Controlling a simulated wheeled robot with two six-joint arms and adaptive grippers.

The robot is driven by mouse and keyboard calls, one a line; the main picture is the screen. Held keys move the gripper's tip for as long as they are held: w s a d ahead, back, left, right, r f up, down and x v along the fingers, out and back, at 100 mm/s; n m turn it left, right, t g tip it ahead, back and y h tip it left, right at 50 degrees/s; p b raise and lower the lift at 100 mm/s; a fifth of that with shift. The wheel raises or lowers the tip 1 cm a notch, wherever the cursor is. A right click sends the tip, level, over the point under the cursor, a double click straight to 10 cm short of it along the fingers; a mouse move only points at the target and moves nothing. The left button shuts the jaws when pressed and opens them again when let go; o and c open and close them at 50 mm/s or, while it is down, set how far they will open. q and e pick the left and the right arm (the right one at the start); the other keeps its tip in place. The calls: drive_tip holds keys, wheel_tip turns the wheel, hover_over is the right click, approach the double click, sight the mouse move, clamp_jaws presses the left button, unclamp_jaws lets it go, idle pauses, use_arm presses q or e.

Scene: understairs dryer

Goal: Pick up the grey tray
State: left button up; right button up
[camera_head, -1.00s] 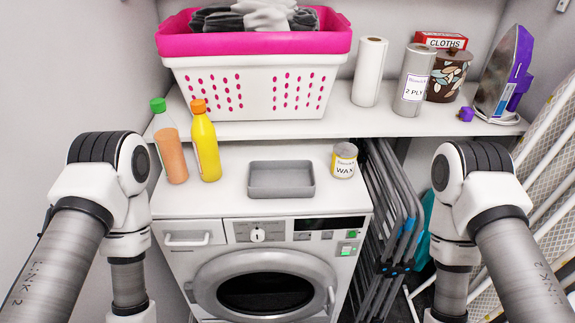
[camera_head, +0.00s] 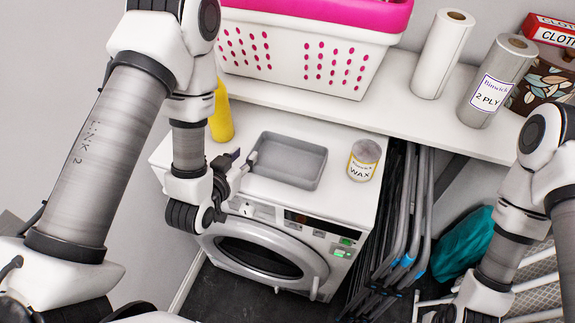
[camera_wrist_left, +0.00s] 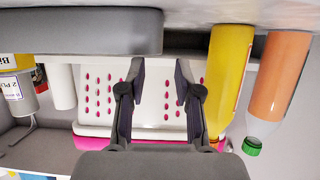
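The grey tray (camera_head: 290,182) is a shallow rectangular tray lying flat on top of the white dryer. My left gripper (camera_head: 242,158) is at the tray's left end, low over the dryer top. Its two fingers are apart with nothing between them. In the left wrist view, which is upside down, the fingers (camera_wrist_left: 160,72) are open and the tray (camera_wrist_left: 80,32) is at the upper left, beside them. I cannot tell whether a finger touches the tray. My right arm is at the right, with its fingers out of view.
A wax tin (camera_head: 363,160) stands right of the tray. A yellow bottle (camera_head: 221,112) stands behind my left arm; an orange bottle (camera_wrist_left: 283,80) shows in the wrist view. A white and pink basket (camera_head: 300,62) and rolls (camera_head: 442,52) are on the shelf behind. Folded grey frames (camera_head: 415,215) lean right of the dryer.

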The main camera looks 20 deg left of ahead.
sight(255, 148)
use_arm(q)
drive_tip(key=b+x, duration=0.2)
drive_tip(key=x, duration=0.1)
drive_tip(key=shift+w+d+f+b, duration=0.1)
drive_tip(key=shift+w+f+b, duration=0.05)
drive_tip(key=shift+f+b, duration=0.25)
drive_tip(key=shift+w+p, duration=1.05)
drive_tip(key=shift+w, duration=0.1)
drive_tip(key=shift+w+f, duration=0.25)
drive_tip(key=shift+w, duration=0.05)
use_arm(e)
drive_tip(key=shift+w+d+f, duration=0.1)
drive_tip(key=shift+w+f, duration=0.1)
drive_tip(key=shift+f, duration=1)
use_arm(q)
clamp_jaws()
